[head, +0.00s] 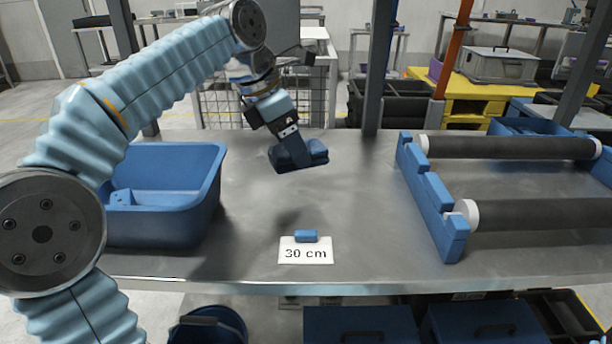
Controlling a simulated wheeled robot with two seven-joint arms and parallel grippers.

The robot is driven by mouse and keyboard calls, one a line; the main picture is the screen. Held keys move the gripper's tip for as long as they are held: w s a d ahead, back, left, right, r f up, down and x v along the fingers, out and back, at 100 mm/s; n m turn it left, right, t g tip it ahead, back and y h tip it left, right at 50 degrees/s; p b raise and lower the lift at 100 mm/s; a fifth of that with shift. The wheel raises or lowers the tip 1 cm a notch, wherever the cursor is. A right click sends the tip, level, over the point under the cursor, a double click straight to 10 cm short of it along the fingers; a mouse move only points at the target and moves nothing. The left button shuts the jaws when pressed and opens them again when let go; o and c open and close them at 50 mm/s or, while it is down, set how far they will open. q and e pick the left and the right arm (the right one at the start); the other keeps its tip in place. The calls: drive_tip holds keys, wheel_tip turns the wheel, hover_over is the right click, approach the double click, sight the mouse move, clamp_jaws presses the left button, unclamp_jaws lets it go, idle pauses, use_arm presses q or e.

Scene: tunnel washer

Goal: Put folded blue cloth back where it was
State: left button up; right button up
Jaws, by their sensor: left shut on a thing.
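The folded blue cloth (314,152) is dark blue and hangs in my left gripper (291,143), above the middle of the metal table (350,200). My left gripper points down and is shut on the cloth, hiding part of it. The cloth appears clear of the tabletop, tilted slightly. My right gripper is not in view.
A blue tub (165,205) with a blue thing inside stands on the left. A white card (305,252) reading "30 cm" bears a small blue block (305,236) near the front edge. A blue roller frame (432,205) stands right. The table between is clear.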

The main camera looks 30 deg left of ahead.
sight(281, 151)
use_arm(q)
drive_tip(key=d+f, duration=0.1)
drive_tip(key=w+f, duration=0.1)
drive_tip(key=shift+w+d+f, duration=0.15)
drive_tip(key=shift+d+f, duration=0.2)
drive_tip(key=shift+s+a+b+x, duration=0.15)
drive_tip(key=shift+b+x, duration=0.2)
drive_tip(key=shift+x, duration=0.55)
drive_tip(key=shift+s+a+b+x, duration=0.15)
drive_tip(key=shift+b+x, duration=0.15)
drive_tip(key=shift+x, duration=0.6)
drive_tip(key=shift+d+f, duration=0.1)
drive_tip(key=shift+f, duration=0.1)
drive_tip(key=o, duration=1.1)
drive_tip(key=shift+f, duration=0.1)
drive_tip(key=shift+r, duration=0.25)
drive_tip(key=p+v, duration=0.3)
drive_tip(key=v, duration=0.9)
drive_tip(key=shift+f, duration=0.1)
